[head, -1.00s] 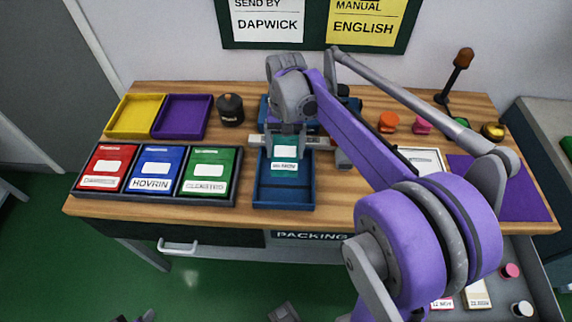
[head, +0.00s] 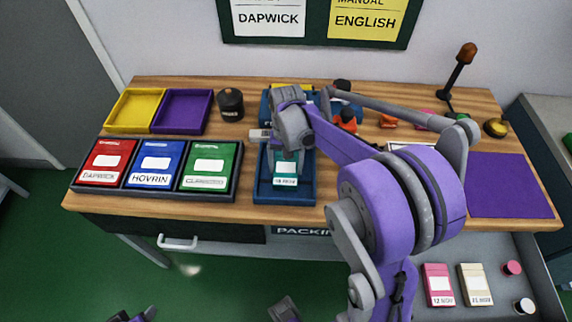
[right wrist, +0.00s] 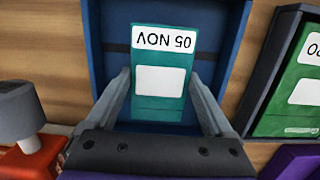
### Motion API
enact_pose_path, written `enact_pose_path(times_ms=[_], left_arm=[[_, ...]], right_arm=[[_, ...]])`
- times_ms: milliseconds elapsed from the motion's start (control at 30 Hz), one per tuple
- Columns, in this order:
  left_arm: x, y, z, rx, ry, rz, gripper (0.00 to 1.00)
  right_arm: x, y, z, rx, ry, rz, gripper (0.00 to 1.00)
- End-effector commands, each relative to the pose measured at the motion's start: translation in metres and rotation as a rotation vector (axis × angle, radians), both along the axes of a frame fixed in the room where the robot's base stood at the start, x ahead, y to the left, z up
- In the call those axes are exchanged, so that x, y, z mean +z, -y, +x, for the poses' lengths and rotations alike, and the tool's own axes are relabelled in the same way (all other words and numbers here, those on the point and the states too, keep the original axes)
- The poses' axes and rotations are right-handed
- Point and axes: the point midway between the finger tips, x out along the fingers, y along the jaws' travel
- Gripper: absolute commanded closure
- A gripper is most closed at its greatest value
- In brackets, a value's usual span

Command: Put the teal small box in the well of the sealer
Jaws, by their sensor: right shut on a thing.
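The teal small box (head: 285,170) is in my right gripper, with its white labels facing up. It also shows in the right wrist view (right wrist: 160,100), its label reading 05 NOV upside down. My right gripper (head: 288,150) is shut on it, a finger along each side (right wrist: 163,100). The blue sealer (head: 262,192) lies directly under the box, its rim around the box on the visible sides. I cannot tell whether the box touches the well's floor. My arm hides the sealer's back part. My left gripper is not clearly in view.
A dark rack (head: 150,187) with red, blue and green boxes stands close left of the sealer. Yellow (head: 135,112) and purple (head: 181,113) trays and a black pot (head: 231,106) are behind. A purple mat (head: 508,187) lies right; an open drawer (head: 450,262) is below.

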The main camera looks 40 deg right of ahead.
Motion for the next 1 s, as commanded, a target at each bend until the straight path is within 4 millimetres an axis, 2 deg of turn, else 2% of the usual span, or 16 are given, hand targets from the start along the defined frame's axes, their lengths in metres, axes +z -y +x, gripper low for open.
enact_pose_path(times_ms=[167,200,267,500,633,767,1000], left_arm=[[-0.003,0.0,-0.001,0.0,-0.001,0.0,0.5],[-0.003,0.0,-0.001,0.0,-0.001,0.0,0.5],[-0.003,0.0,0.0,0.0,-0.001,0.0,0.5],[-0.002,0.0,0.0,0.0,-0.001,0.0,0.5],[0.001,0.0,0.0,0.0,0.001,0.0,0.5],[0.004,0.0,0.001,0.0,0.001,0.0,0.5],[0.01,0.0,0.002,0.0,0.004,0.0,0.5]], right_arm=[[-0.004,0.0,0.0,0.0,0.0,0.0,0.74],[-0.004,0.0,0.0,0.0,0.0,0.0,0.1],[-0.003,0.0,0.0,0.0,0.0,0.0,0.0],[-0.002,0.0,0.0,0.0,0.0,0.0,0.0],[0.008,0.001,0.0,0.0,0.0,0.0,0.0],[0.031,0.003,0.002,-0.001,0.0,0.0,0.0],[0.083,0.007,0.007,0.0,0.0,0.0,0.0]])
